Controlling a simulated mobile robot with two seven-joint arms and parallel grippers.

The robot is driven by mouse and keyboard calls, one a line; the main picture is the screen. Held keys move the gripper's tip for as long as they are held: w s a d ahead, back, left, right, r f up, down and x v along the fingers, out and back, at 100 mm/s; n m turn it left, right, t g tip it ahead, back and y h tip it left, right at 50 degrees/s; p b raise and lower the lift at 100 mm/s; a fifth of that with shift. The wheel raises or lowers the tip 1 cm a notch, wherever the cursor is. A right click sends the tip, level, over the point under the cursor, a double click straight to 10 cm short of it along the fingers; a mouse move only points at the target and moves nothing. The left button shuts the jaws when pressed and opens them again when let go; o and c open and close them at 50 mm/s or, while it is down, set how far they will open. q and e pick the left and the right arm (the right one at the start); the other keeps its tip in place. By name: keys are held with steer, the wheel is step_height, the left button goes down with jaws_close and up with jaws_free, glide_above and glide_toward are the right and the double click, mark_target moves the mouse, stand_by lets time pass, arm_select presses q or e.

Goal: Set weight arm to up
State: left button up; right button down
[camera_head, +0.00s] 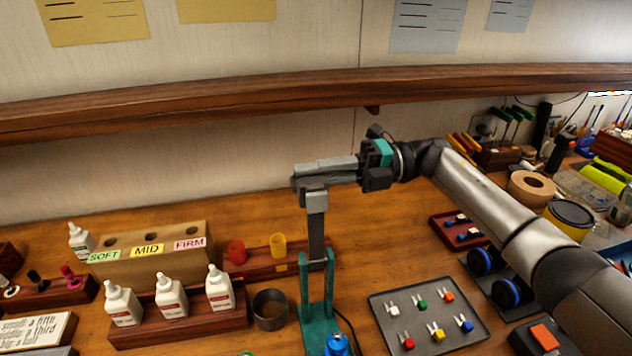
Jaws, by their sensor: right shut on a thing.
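The weight arm (316,232) is a grey flat bar standing nearly upright above a green two-post stand (305,290). Its lower end sits between the tops of the green posts. My right gripper (308,182) comes in from the right and is shut on the weight arm's upper end, with its fingers pointing left. The fingers partly hide the top of the weight arm. A blue round part (337,344) shows at the stand's front, cut off by the lower picture edge. My left gripper is not in view.
A wooden rack with white bottles (171,298) and a SOFT, MID, FIRM block (150,268) stand left of the stand. A grey cup (270,310) is close beside it. A dark tray (385,318) of small coloured parts lies right. A wooden shelf (250,92) runs behind, above my gripper.

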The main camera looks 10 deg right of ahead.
steer(key=shift+w+f+m, duration=0.3)
steer(key=shift+f+m, duration=0.05)
steer(key=shift+m, duration=0.05)
steer(key=c, duration=0.9)
jaws_free()
steer(key=d+b, duration=0.1)
steer(key=d, duration=0.4)
steer(key=d+b, duration=0.2)
steer(key=d, duration=0.3)
steer(key=d+b, duration=0.2)
steer(key=d, duration=0.3)
steer(key=shift+w+d+r, duration=0.1)
steer(key=shift+w, duration=0.2)
